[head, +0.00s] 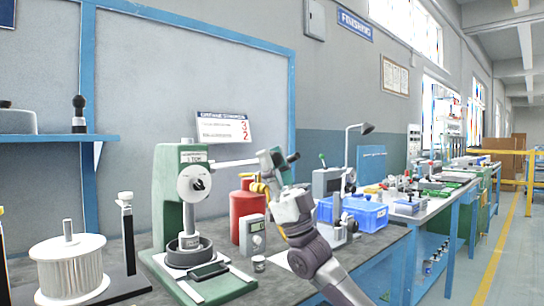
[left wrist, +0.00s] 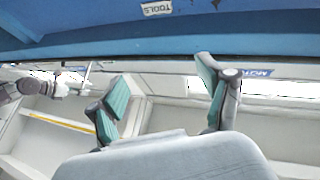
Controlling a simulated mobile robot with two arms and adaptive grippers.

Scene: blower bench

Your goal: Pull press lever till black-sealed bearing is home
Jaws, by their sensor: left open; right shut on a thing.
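The green arbor press (head: 166,195) stands on the bench in the head view. Its lever (head: 232,162) sticks out to the right from the round white hub, close to level. My right gripper (head: 272,163) is shut on the lever near its outer end, where a black knob (head: 293,157) shows. A dark round housing (head: 188,252) sits on the press base under the ram. I cannot make out the black-sealed bearing or how deep it sits. My left gripper (left wrist: 165,95) is open and empty in the left wrist view, and out of the head view.
A red canister (head: 243,212) and a grey meter (head: 253,236) stand right of the press. A small cup (head: 259,264) is in front. A spool (head: 70,268) stands at left. A blue bin (head: 362,213) is farther right. A blue surface labelled TOOLS (left wrist: 80,22) spans the left wrist view.

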